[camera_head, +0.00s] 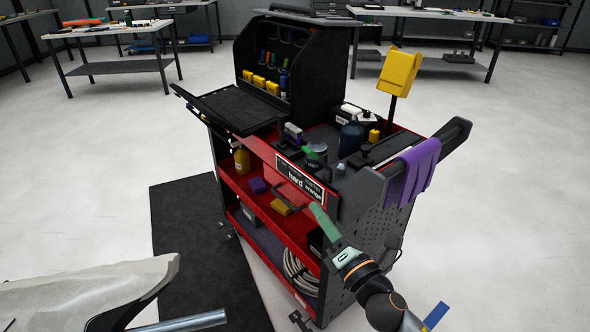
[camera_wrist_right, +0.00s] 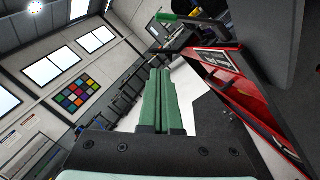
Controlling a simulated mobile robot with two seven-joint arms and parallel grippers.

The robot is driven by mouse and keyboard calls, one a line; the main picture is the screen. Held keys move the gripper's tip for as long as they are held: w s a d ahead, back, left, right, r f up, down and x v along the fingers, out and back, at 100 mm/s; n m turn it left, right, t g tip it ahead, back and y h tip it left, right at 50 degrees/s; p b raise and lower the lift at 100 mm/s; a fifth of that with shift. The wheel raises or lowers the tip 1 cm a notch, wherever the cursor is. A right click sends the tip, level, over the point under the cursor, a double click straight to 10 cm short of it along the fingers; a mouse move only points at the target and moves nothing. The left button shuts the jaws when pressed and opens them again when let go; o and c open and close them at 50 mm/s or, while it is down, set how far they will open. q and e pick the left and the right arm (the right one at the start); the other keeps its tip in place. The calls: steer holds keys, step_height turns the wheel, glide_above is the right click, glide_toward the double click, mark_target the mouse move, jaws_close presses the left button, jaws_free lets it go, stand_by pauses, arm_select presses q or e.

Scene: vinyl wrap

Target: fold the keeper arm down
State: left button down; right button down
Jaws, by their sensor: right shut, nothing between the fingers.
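What looks like the keeper arm (camera_wrist_right: 190,21) is a dark bar with a green grip, at the top of the right wrist view. It stands above the red-edged cart. In the head view its green end (camera_head: 311,153) shows among items on the cart top; its exact tilt is hard to tell. My right gripper (camera_head: 314,208) has green fingers and is at the cart's near right corner, below and in front of the green end and apart from it. In the right wrist view its fingers (camera_wrist_right: 160,72) are shut together and empty. My left gripper is out of view.
The red and black cart (camera_head: 230,182) carries a sign panel (camera_head: 300,180), bottles and boxes. A purple cloth (camera_head: 413,171) hangs over its handle. A pale curved panel (camera_head: 90,294) fills the lower left.

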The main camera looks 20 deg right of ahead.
mark_target(318, 160)
steer(key=w+d+r+p, duration=0.1)
steer(key=w+r, duration=0.3)
steer(key=w, duration=0.7)
steer(key=shift+p, duration=0.55)
steer(key=shift+s, duration=0.1)
steer(key=shift+r, duration=0.15)
